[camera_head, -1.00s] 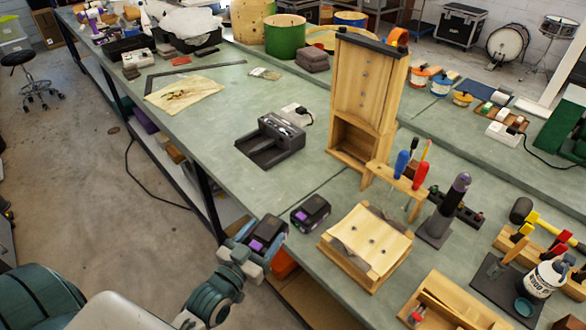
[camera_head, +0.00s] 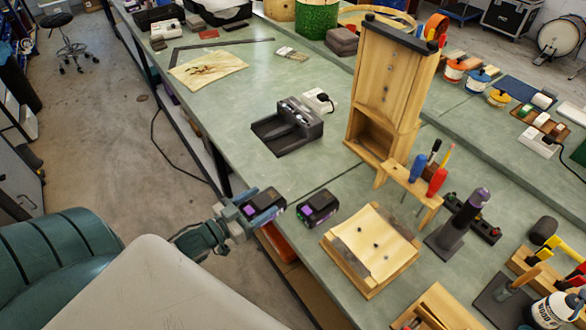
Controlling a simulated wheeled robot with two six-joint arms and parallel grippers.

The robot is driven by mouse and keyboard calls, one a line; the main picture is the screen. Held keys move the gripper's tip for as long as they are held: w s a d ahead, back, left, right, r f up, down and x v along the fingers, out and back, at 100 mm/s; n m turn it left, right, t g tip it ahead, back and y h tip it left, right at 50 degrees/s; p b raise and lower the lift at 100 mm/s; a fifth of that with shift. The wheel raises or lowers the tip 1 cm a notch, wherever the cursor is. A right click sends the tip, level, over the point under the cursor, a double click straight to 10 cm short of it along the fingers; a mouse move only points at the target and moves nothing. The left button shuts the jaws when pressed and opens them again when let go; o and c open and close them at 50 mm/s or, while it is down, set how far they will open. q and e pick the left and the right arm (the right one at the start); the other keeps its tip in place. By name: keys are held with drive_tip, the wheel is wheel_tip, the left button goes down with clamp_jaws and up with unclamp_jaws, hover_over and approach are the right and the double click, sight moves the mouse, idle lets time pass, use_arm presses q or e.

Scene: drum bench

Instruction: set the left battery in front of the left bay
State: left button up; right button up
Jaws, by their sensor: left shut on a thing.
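My left gripper (camera_head: 245,215) is shut on the left battery (camera_head: 262,204), a black block with a purple patch, at the bench's front edge. A second, similar black and purple battery (camera_head: 318,208) stands on the bench just right of it. The dark grey charger with its bays (camera_head: 286,128) sits farther back on the bench, beyond the held battery. Its two bays face the front left and look empty. Whether the held battery touches the bench I cannot tell. My right gripper is not in view.
A wooden block with a curved sheet (camera_head: 372,245) stands right of the batteries. A tall wooden frame (camera_head: 388,85) and a screwdriver rack (camera_head: 412,188) stand right of the charger. The green bench top (camera_head: 222,95) is clear left of the charger and between it and the batteries.

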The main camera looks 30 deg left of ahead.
sight(269, 189)
use_arm(q)
drive_tip(key=w+b, duration=0.1)
drive_tip(key=w, duration=0.1)
drive_tip(key=w+b, duration=0.1)
drive_tip(key=w, duration=0.1)
drive_tip(key=w+b, duration=0.1)
drive_tip(key=shift+w+a+f, duration=0.35)
drive_tip(key=shift+w+f, duration=0.05)
drive_tip(key=shift+w+a+b, duration=0.1)
drive_tip(key=shift+w+b, duration=1)
drive_tip(key=shift+b, duration=0.1)
drive_tip(key=w+p, duration=0.2)
drive_tip(key=w, duration=0.1)
drive_tip(key=w+p, duration=0.2)
drive_tip(key=shift+w+a, duration=0.15)
drive_tip(key=shift+a, duration=0.15)
drive_tip(key=shift+w+a+f, duration=0.1)
drive_tip(key=shift+w+f, duration=0.1)
drive_tip(key=shift+w, duration=0.7)
drive_tip(key=shift+w+a+r+p, duration=0.1)
drive_tip(key=shift+w+p, duration=0.25)
drive_tip(key=shift+w, duration=0.2)
wheel_tip(269, 189, down, 3)
drive_tip(key=shift+r, duration=0.1)
drive_tip(key=shift+s+f, duration=0.1)
drive_tip(key=shift+f, duration=0.25)
